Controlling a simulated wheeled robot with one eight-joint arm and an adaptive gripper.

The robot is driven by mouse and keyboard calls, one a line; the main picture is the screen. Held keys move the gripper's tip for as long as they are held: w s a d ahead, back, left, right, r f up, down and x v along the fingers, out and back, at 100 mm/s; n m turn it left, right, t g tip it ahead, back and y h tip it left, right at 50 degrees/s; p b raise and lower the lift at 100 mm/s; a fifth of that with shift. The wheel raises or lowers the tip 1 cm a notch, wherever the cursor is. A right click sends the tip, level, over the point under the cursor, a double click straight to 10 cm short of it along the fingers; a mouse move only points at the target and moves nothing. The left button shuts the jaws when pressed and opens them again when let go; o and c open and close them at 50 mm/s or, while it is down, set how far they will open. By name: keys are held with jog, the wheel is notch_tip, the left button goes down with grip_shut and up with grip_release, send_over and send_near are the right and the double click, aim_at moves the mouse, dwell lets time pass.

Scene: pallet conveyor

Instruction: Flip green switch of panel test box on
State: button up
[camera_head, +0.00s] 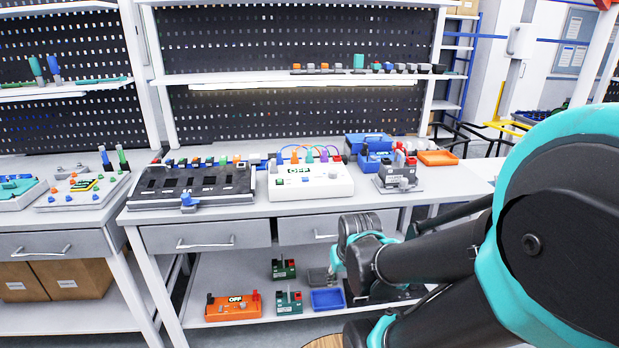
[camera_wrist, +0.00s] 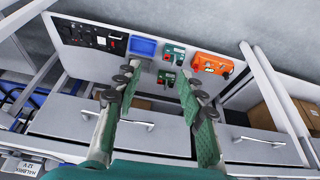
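Two boxes carry an OFF display, and I cannot tell which is the panel test box. A white box (camera_head: 311,187) with coloured plugs and looped cables stands on the workbench. An orange box (camera_head: 232,309) lies on the lower shelf and also shows in the wrist view (camera_wrist: 212,66). No green switch can be clearly made out on either. My gripper (camera_wrist: 157,74) is open and empty, its green fingers spread in front of the bench drawers and lower shelf. It is apart from both boxes. In the head view its fingers cannot be made out at the arm's end.
A black panel (camera_head: 200,185) stands left of the white box. A grey device (camera_head: 400,177) and blue box (camera_head: 369,143) stand right. The lower shelf holds green devices (camera_head: 288,302) and a blue tray (camera_head: 327,300). Drawers (camera_head: 205,237) front the bench. My arm covers the right side.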

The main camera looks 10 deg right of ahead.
jog(key=shift+w, duration=0.1)
jog(key=shift+c, duration=1.1)
jog(key=shift+t, duration=0.3)
jog(key=w+r, duration=0.1)
jog(key=w, duration=0.1)
jog(key=w+r, duration=0.2)
jog(key=w+a+r, duration=0.1)
jog(key=w+r, duration=0.1)
jog(key=shift+w+a, duration=0.1)
jog(key=shift+w, duration=0.15)
grip_shut()
jog(key=w+a+r+t, duration=0.1)
jog(key=w+a+r, duration=0.5)
jog(key=w+r, duration=0.4)
jog(key=w+a+r+t, duration=0.1)
jog(key=w+a+r, duration=0.5)
jog(key=w+r, duration=0.4)
notch_tip(320, 180, up, 2)
jog(key=shift+w+a+r+t, duration=0.15)
jog(key=shift+w+t, duration=0.25)
